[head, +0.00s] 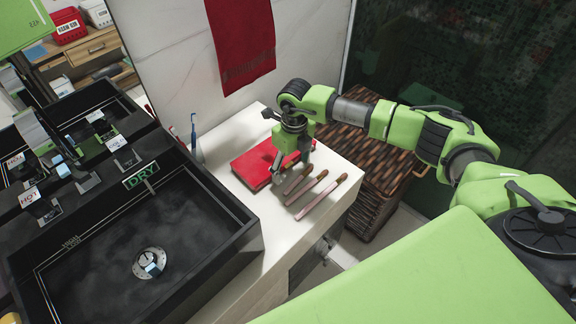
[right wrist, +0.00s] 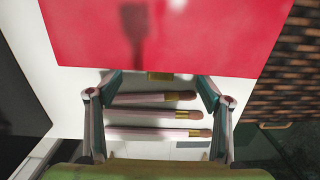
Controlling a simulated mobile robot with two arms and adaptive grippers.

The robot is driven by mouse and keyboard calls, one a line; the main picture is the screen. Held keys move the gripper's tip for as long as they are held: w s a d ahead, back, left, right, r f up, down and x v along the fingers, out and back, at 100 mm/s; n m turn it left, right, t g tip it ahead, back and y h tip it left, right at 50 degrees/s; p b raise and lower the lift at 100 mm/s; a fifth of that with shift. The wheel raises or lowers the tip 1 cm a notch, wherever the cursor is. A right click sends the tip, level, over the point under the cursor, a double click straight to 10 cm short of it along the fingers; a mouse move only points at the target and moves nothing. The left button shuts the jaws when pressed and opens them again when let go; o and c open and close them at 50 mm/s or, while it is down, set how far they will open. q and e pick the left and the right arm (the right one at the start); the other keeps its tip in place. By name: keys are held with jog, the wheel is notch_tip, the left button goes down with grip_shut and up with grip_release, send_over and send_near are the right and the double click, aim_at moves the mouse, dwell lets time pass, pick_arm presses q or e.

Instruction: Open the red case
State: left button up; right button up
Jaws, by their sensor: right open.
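The red case (head: 250,164) lies flat and closed on the white counter to the right of the sink. In the right wrist view its red lid (right wrist: 170,38) fills the top, with a small gold clasp (right wrist: 160,76) at its near edge. My right gripper (head: 285,172) is over the case's near right edge, pointing down. In the right wrist view its two fingers (right wrist: 158,105) are apart, either side of the clasp, with nothing held. Whether they touch the case cannot be told. My left gripper is not in view.
Three pink-handled brushes (head: 322,197) lie in front of the case, below the gripper. A black vessel sink (head: 215,228) stands to the left. Toothbrushes (head: 195,140) stand behind it. A red towel (head: 240,40) hangs above. A woven basket (head: 375,205) stands right of the counter.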

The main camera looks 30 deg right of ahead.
jog(key=shift+f, duration=0.2)
jog(key=shift+r, duration=0.15)
dwell(0.4)
jog(key=shift+c, duration=0.3)
jog(key=c, duration=1.6)
